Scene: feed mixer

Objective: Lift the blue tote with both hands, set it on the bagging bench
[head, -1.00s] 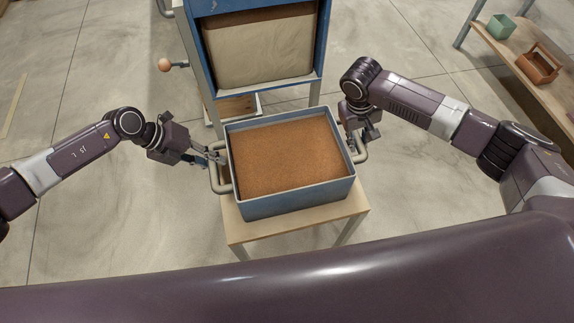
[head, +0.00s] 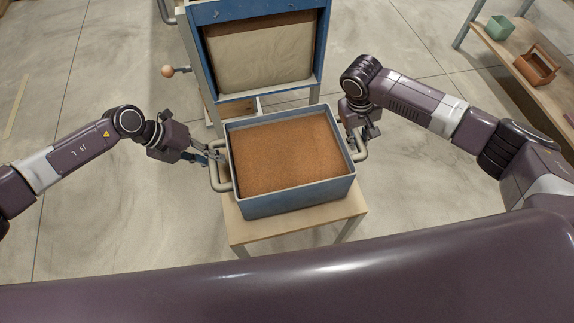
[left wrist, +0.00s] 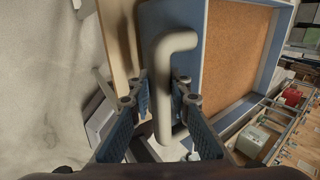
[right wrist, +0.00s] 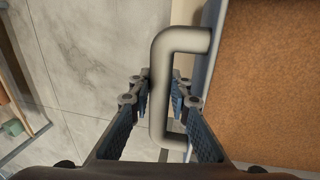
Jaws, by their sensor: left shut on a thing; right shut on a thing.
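The blue tote (head: 292,200) is full of brown granular feed and looks level, a little above a small wooden-topped stand (head: 290,236). My left gripper (head: 218,158) is shut on the tote's left grey handle (head: 217,178). In the left wrist view, the fingers (left wrist: 160,95) lie on both sides of this handle (left wrist: 163,70). My right gripper (head: 352,142) is shut on the right handle (head: 361,150). In the right wrist view, its fingers (right wrist: 160,98) straddle that handle (right wrist: 160,65). No bench is clearly identifiable as the bagging bench.
The blue mixer frame (head: 214,85) with a pale, feed-filled bin (head: 260,60) stands directly behind the tote. Its side knob (head: 168,71) sticks out left. A wooden shelf (head: 505,48) at the far right holds a green container (head: 500,27) and a brown basket (head: 537,67). Floor is clear on both sides.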

